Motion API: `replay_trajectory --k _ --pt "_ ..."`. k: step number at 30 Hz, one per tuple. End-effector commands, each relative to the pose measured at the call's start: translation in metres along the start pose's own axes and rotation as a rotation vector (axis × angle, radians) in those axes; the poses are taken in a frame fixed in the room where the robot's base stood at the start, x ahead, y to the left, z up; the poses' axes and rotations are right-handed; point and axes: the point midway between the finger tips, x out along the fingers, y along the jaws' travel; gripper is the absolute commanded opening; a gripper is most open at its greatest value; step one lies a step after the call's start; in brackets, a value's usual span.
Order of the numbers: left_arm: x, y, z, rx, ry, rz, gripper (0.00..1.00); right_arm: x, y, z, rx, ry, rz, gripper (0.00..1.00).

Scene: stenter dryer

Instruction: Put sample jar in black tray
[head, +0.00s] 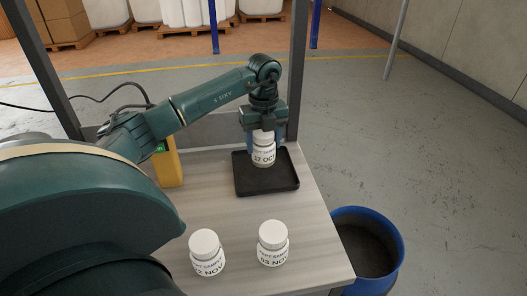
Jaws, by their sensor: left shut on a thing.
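My left gripper (263,140) points down over the black tray (268,187) and is shut on a white sample jar (263,155) labelled "17 OC...". The jar is upright over the back part of the tray; I cannot tell whether its base touches the tray. Two more white jars stand upright at the front of the table, one marked "2 NOV" (207,254) at the left and one marked "03 NOV" (273,245) at the right. My right gripper is not in view.
The wood-grain table (215,207) is bare between the tray and the front jars. A yellow object (168,166) stands at the tray's left, partly behind my arm. A blue bin (368,250) stands on the floor beyond the table's right edge. A dark frame post (298,70) rises behind the tray.

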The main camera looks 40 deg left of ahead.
Motion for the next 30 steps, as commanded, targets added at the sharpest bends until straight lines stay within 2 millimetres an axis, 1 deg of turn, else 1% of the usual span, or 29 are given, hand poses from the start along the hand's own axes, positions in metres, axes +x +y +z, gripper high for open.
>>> replay_trajectory --k 6,8,15,19,20,27,30 --pt "0.028 0.000 -0.001 0.000 0.003 0.002 0.25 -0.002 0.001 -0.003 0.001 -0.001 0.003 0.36" --pt "0.034 0.000 -0.001 0.000 0.001 0.002 0.25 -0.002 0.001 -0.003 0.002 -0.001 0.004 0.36" --pt "0.035 0.000 0.000 0.001 0.000 -0.001 0.25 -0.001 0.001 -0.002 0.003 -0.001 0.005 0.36" --pt "0.039 0.000 0.000 0.001 0.000 0.000 0.25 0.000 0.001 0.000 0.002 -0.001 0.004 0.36" --pt "0.039 0.000 0.000 0.001 0.001 0.001 0.59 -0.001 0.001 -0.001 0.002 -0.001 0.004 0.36" --pt "0.038 0.000 0.000 0.001 0.001 0.001 0.79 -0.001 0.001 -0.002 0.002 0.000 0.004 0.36" --pt "0.038 0.000 0.000 0.001 0.001 0.001 0.79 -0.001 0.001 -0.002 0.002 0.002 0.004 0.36"
